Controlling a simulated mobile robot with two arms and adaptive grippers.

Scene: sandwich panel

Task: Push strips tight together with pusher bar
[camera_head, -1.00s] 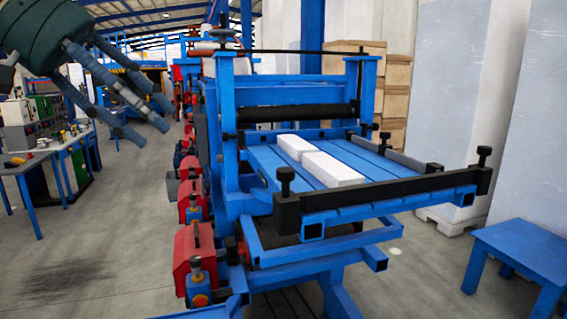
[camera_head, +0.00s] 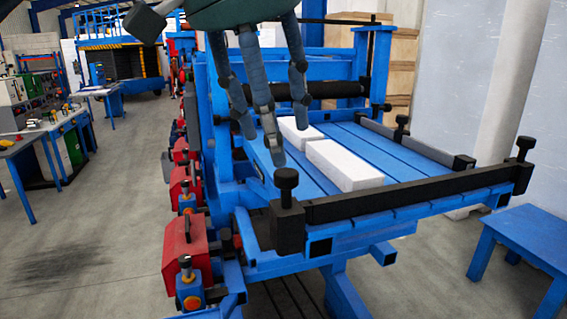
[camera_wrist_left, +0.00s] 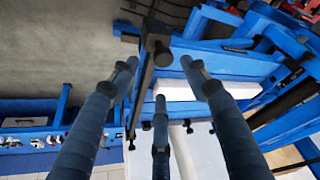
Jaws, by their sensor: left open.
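Two white strips lie end to end, slightly offset, on the blue slatted table: a far strip (camera_head: 299,133) and a near strip (camera_head: 345,166). The black pusher bar (camera_head: 400,198) crosses the table's front edge, with an upright knob at each end. A gap of blue table shows between the bar and the near strip. My left gripper (camera_head: 273,138) is open and empty, fingers pointing down above the table's left side, in front of part of the far strip. In the left wrist view the bar (camera_wrist_left: 143,88) and a white strip (camera_wrist_left: 182,90) show between the spread fingers. My right gripper is out of view.
A black roller (camera_head: 333,90) spans the blue frame behind the strips. A grey side rail (camera_head: 425,147) runs along the table's right. Red boxes (camera_head: 186,250) line the machine's left side. A blue stool (camera_head: 525,235) stands at the right.

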